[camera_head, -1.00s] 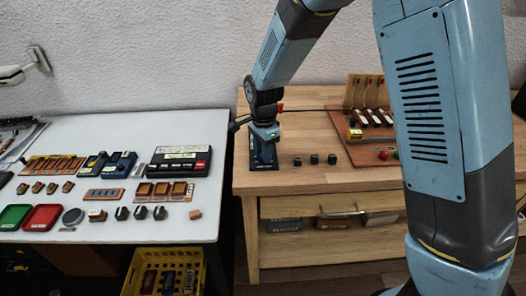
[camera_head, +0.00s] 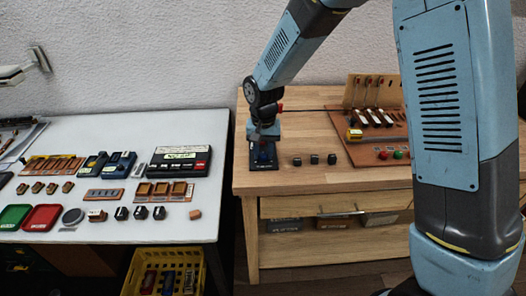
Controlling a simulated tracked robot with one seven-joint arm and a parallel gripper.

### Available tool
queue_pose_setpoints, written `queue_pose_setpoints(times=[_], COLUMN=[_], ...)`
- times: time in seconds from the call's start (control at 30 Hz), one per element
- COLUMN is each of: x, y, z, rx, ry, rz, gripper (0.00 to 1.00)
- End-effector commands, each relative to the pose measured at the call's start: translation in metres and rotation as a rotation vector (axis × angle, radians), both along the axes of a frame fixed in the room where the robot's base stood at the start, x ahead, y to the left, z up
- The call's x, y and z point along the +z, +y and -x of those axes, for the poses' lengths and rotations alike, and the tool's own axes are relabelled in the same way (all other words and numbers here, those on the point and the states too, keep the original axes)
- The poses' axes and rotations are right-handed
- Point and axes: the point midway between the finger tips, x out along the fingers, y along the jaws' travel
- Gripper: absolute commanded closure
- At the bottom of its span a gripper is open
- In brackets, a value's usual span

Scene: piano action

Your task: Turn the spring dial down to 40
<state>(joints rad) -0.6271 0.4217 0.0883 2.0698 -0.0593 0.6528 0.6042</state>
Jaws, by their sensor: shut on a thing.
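My gripper (camera_head: 264,138) points down at the left end of the wooden bench. It is shut on the spring dial, a small part largely hidden behind the fingers. Below it a dark blue body (camera_head: 263,156) stands on a black base plate (camera_head: 264,167). The dial's scale and reading are too small and too covered to make out.
Several small dark cubes (camera_head: 314,159) lie just right of the base. A brown board (camera_head: 375,155) with piano keys and red and green knobs stands farther right. A white table (camera_head: 100,232) with trays and devices is at left. A yellow crate (camera_head: 190,262) stands below.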

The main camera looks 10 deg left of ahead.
Motion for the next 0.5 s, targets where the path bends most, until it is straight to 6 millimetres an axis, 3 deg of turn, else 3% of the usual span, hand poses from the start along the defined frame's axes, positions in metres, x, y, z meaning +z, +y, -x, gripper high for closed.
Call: queue_pose_setpoints(times=[0.5], x=[0.0010], y=[-0.0001], z=[-0.0022], rx=[0.488], ry=[-0.004], rz=[-0.002], gripper=[0.99])
